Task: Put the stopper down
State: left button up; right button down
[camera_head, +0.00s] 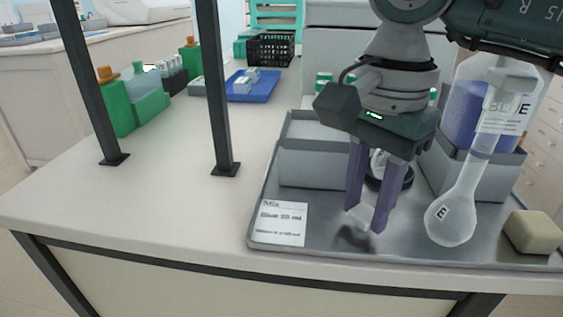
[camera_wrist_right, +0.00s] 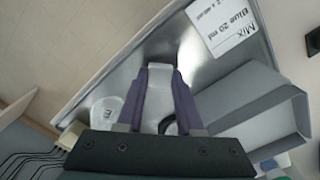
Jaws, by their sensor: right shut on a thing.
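My right gripper (camera_head: 367,220) is above the front middle of the metal tray (camera_head: 330,252), its purple fingers pointing down. It is shut on the stopper (camera_head: 362,216), a small clear, whitish piece at the fingertips. The stopper also shows between the fingertips (camera_wrist_right: 158,78) in the right wrist view (camera_wrist_right: 158,70). It is low over the tray; I cannot tell whether it touches. My left gripper is not in view.
A paper card (camera_head: 280,222) lies on the tray at left. Grey bins (camera_head: 312,168) stand behind; a bottle with blue contents (camera_head: 465,105) is in the right one. A dark ring (camera_head: 399,184) sits behind the fingers. A beige block (camera_head: 533,232) is at far right. Black posts (camera_head: 216,110) rise at left.

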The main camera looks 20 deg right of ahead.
jog(key=shift+f, duration=0.1)
jog(key=c, duration=0.5)
grip_release()
jog(key=shift+c, duration=0.2)
